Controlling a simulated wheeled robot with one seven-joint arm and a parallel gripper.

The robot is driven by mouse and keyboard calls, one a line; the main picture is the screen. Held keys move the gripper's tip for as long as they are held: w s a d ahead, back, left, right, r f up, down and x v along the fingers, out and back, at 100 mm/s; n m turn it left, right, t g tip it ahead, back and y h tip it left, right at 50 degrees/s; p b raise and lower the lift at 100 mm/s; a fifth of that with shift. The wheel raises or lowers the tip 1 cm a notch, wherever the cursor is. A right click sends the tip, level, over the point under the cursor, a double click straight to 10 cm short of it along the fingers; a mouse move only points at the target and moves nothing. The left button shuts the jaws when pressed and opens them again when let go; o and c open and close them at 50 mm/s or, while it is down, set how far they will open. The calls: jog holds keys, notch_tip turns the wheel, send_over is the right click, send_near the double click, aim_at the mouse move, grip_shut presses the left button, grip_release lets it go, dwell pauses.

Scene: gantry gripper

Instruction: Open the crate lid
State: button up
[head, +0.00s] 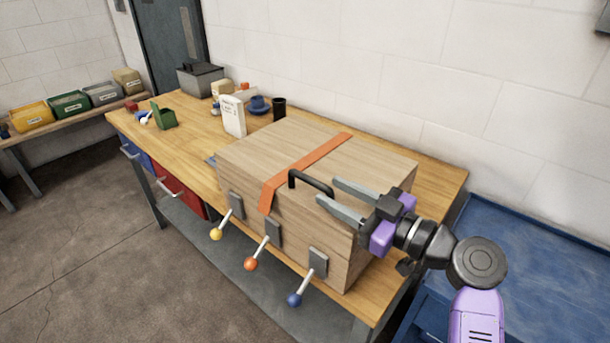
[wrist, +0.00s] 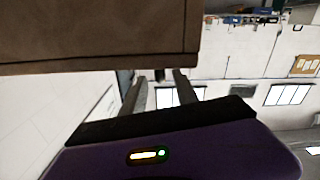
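A wooden crate (head: 235,165) stands on the workbench with its lid (head: 365,155) down. An orange strap (head: 305,170) runs across the lid and over the front edge. A black handle (head: 312,183) is on the lid's front edge. Three levers with yellow (head: 216,234), orange (head: 250,264) and blue (head: 294,300) knobs are on the crate's front, all angled down. In the wrist view the open fingers (wrist: 160,88) show below a brown wooden surface (wrist: 90,35).
On the bench (head: 190,140) behind the crate are a white carton (head: 233,116), a black cup (head: 279,108), a green holder (head: 164,116) and a grey toolbox (head: 200,80). A blue surface (head: 510,235) lies to the right. A white wall (head: 430,70) is behind.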

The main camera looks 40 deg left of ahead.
aim_at(298, 174)
jog(key=shift+w+a+p, duration=0.1)
jog(key=shift+a+p, duration=0.7)
jog(key=shift+a, duration=2.4)
grip_shut()
jog(key=shift+r, duration=0.1)
